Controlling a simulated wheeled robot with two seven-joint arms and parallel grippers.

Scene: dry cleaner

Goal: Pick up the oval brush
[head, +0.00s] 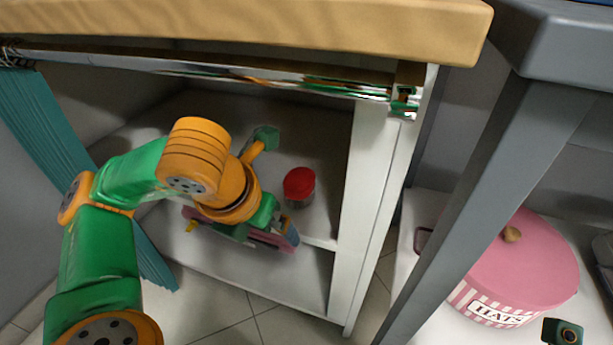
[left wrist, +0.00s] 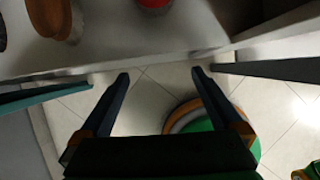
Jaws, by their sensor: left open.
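I cannot make out the oval brush for certain in either view. A dark brown rounded thing (left wrist: 2,32) is cut off at the left edge of the left wrist view; I cannot tell what it is. My left gripper (head: 243,232) is at the front of the cabinet's shelf, and my arm hides part of the shelf behind it.
A red-lidded jar (head: 299,186) stands on the shelf right of my left arm. A brown-topped thing (left wrist: 48,16) shows left of it in the left wrist view. The wooden top (head: 250,22) overhangs. A white upright (head: 372,190), a teal curtain (head: 55,125) and a pink hat box (head: 520,265) flank the space.

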